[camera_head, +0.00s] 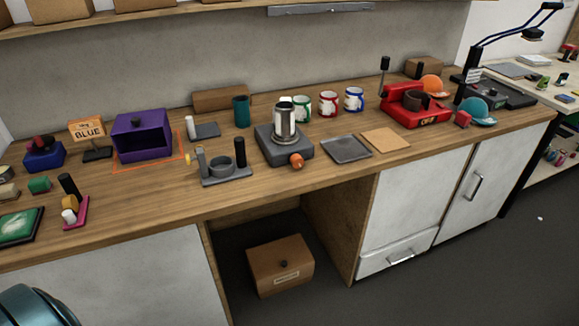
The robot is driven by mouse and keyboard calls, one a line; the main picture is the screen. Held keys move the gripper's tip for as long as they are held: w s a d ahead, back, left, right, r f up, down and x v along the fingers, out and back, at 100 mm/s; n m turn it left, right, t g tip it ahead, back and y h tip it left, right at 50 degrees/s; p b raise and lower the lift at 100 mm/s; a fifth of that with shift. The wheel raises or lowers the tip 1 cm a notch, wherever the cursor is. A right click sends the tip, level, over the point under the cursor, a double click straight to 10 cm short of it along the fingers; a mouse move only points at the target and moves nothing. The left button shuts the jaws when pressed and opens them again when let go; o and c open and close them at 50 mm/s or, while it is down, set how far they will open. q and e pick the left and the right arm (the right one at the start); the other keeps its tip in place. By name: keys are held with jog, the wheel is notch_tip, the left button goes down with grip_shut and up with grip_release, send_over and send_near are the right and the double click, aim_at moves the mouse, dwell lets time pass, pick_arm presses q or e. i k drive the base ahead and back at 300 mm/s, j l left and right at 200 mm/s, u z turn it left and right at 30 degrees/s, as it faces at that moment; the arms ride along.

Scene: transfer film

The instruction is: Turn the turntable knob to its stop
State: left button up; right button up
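A dark grey box-shaped base (283,148) stands on the wooden counter near the middle, with a shiny metal canister (285,122) upright on top. An orange knob (297,160) sticks out from its front right side, near the counter's front edge. This looks like the turntable and its knob; the knob's angle is too small to read. Neither of my grippers is in view. A dark teal rounded part at the bottom left corner may belong to my own body.
A grey holder with a black post (240,152) stands just left of the base. A flat grey tray (346,149) and a tan square (385,140) lie to its right. Several mugs (329,104) stand behind. A purple box (142,136) is further left. The front counter strip is mostly clear.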

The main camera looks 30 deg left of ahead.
aim_at(298, 162)
jog(key=i+u, duration=0.1)
jog(key=u, duration=1.3)
jog(key=i+l+u, duration=0.1)
jog(key=l+u, duration=1.05)
jog(key=l, duration=0.15)
jog(key=k+l+u, duration=0.15)
jog(key=l+u, duration=0.2)
jog(key=k+l+u, duration=0.1)
jog(key=l, duration=0.35)
jog(key=k+l+u, duration=0.1)
jog(key=l, duration=0.3)
jog(key=k+l+u, duration=0.1)
jog(key=l, duration=0.3)
jog(key=k+l+u, duration=0.15)
jog(key=k+l, duration=0.15)
jog(key=k+l+u, duration=0.1)
jog(key=l, duration=0.35)
jog(key=k+l, duration=0.2)
jog(key=l, duration=0.15)
jog(key=k+l, duration=0.2)
jog(key=l, duration=0.15)
jog(key=k+l, duration=0.2)
jog(key=l, duration=0.15)
jog(key=k+l, duration=0.2)
jog(key=l, duration=0.15)
